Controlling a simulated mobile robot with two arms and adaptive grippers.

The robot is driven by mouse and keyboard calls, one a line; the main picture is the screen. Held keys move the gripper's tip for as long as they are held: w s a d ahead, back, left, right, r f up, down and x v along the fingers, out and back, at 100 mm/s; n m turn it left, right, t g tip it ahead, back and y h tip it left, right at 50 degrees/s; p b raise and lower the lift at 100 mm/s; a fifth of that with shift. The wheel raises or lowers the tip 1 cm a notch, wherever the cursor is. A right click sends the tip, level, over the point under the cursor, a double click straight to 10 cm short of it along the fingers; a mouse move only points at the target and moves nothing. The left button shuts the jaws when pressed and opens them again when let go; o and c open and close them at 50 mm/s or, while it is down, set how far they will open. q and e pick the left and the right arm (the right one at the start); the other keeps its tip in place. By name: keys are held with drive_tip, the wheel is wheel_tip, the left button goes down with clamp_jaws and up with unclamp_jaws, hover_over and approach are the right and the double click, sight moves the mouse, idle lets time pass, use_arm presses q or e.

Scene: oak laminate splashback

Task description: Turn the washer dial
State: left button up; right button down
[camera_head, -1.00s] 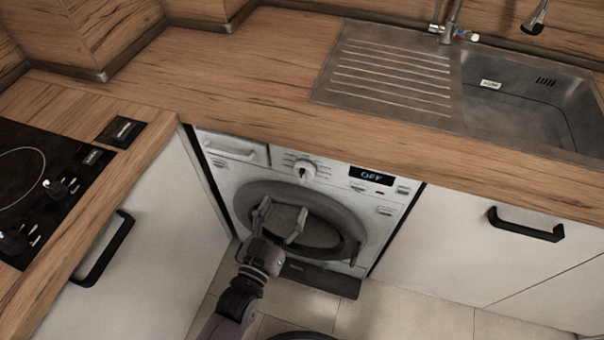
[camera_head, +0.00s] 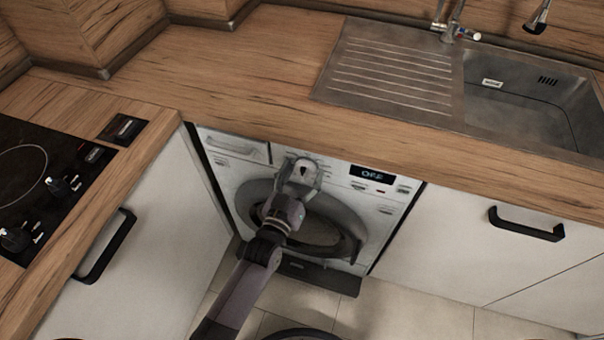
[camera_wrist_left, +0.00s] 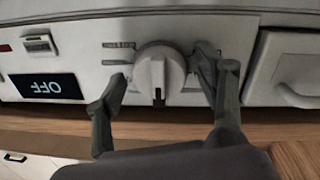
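The washer (camera_head: 352,205) is a white front-loader under the counter, with a round grey door. Its white dial (camera_wrist_left: 158,72) shows in the left wrist view, with a dark notch at its lower edge; in the head view my gripper mostly covers it. My left gripper (camera_head: 300,172) is at the dial. In the left wrist view (camera_wrist_left: 162,68) its two grey fingers are spread, one on each side of the dial. The left finger stands clear of it; the right finger is close to the dial's edge, and I cannot tell if it touches. My right gripper is not in view.
The display (camera_head: 371,174) right of the dial reads OFF. A detergent drawer (camera_head: 236,149) is to its left. The wooden counter (camera_head: 240,85) overhangs the panel. A cabinet with a black handle (camera_head: 104,247) stands at left, another (camera_head: 525,225) at right.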

use_arm(q)
drive_tip(key=c, duration=1.1)
drive_tip(key=shift+o, duration=0.2)
drive_tip(key=shift+n, duration=0.3)
drive_tip(key=n, duration=0.3)
drive_tip(key=shift+f+n, duration=0.1)
drive_tip(key=shift+n, duration=0.2)
drive_tip(key=n+b, duration=0.1)
drive_tip(key=n, duration=0.3)
drive_tip(key=shift+n+t, duration=0.4)
drive_tip(key=o, duration=1.2)
drive_tip(key=shift+c, duration=0.2)
